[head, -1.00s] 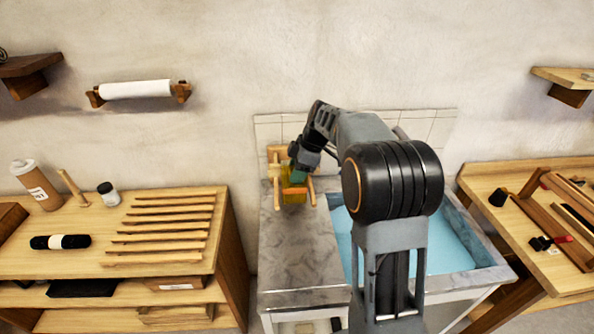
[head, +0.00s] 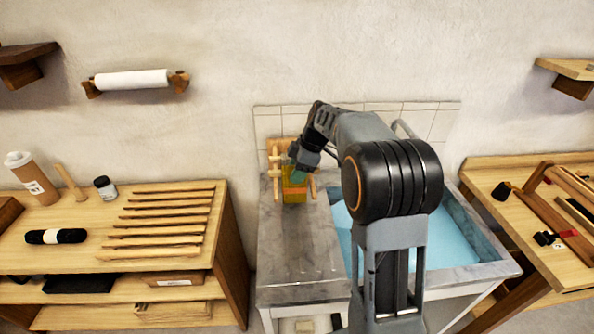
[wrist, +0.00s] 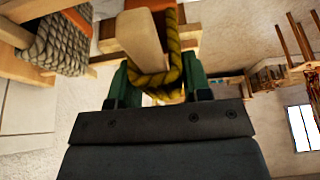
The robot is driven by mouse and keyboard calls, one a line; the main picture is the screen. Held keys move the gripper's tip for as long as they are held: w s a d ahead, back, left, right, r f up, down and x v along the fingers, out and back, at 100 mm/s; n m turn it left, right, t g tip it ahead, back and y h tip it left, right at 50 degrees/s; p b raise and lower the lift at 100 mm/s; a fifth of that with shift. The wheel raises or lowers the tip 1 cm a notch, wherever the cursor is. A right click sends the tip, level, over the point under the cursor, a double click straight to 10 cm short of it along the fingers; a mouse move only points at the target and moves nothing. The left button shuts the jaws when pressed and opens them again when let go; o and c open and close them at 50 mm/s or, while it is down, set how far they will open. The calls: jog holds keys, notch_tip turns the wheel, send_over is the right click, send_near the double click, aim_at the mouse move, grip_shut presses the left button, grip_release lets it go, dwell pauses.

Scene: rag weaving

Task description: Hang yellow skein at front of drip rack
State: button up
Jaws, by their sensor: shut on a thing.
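The yellow skein (head: 294,194) hangs from my gripper (head: 299,174) at the wooden drip rack (head: 277,157) on the stone counter. It has an orange band across it. In the wrist view the skein (wrist: 174,45) is a thick twisted loop between the green fingers of my gripper (wrist: 157,92), which is shut on it. A pale wooden peg (wrist: 139,40) of the rack lies inside or in front of the loop; I cannot tell which. A grey skein (wrist: 55,45) sits on the rack to the left in the wrist view.
A basin of blue water (head: 452,240) adjoins the counter on the right. The counter's near part (head: 300,250) is clear. A wooden bench (head: 75,205) with slats and a bottle stands at left, and another bench (head: 550,270) at right.

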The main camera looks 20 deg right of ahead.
jog(key=shift+f, duration=0.25)
dwell(0.4)
jog(key=shift+f+b, duration=2.05)
jog(key=shift+r, duration=0.1)
jog(key=o, duration=1.1)
jog(key=shift+c, duration=0.2)
jog(key=v, duration=1.4)
jog(key=shift+a, duration=0.15)
